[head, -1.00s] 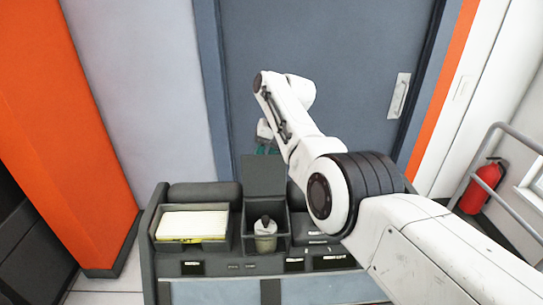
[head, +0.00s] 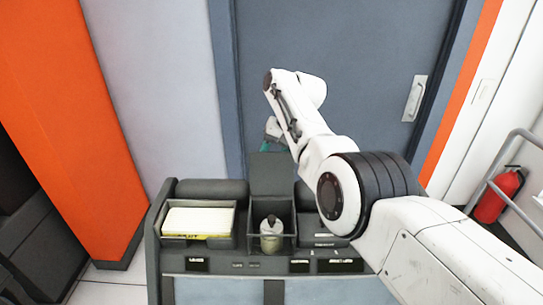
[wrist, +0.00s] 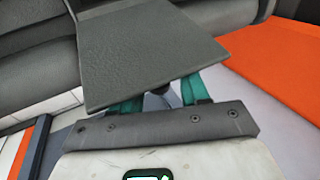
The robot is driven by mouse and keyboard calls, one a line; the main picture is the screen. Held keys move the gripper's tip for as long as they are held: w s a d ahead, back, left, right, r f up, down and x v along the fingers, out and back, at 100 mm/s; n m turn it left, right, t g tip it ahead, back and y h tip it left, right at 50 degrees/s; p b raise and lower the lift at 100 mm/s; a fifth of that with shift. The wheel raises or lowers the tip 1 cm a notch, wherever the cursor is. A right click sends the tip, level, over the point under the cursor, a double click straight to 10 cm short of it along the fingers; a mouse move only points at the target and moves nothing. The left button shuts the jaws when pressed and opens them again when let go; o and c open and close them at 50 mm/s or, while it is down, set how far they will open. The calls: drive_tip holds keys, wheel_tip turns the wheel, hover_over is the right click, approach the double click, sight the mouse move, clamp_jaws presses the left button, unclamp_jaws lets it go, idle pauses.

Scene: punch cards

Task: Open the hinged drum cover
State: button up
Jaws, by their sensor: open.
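The drum cover (head: 271,174) is a flat dark grey panel. In the head view it stands raised at the back of an open compartment in the console. In the wrist view the cover (wrist: 150,50) fills the upper middle, tilted. My gripper (head: 267,146) is just behind the cover's top edge in the head view, partly hidden by it. In the wrist view its teal fingers (wrist: 158,98) are apart, with their far ends hidden behind the cover's near edge. I cannot tell whether they touch the cover.
A pale bottle-like container (head: 271,235) stands in the open compartment. A tray (head: 163,226) with a stack of pale cards is left of it. A blue-grey door (head: 345,60) is behind the console. A red extinguisher (head: 497,195) and a grey rail stand at the right.

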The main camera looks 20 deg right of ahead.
drive_tip(key=shift+r, duration=0.1)
drive_tip(key=b+v, duration=0.1)
drive_tip(key=v, duration=0.9)
drive_tip(key=shift+d+r, duration=0.2)
drive_tip(key=shift+r, duration=0.05)
drive_tip(key=shift+s, duration=0.1)
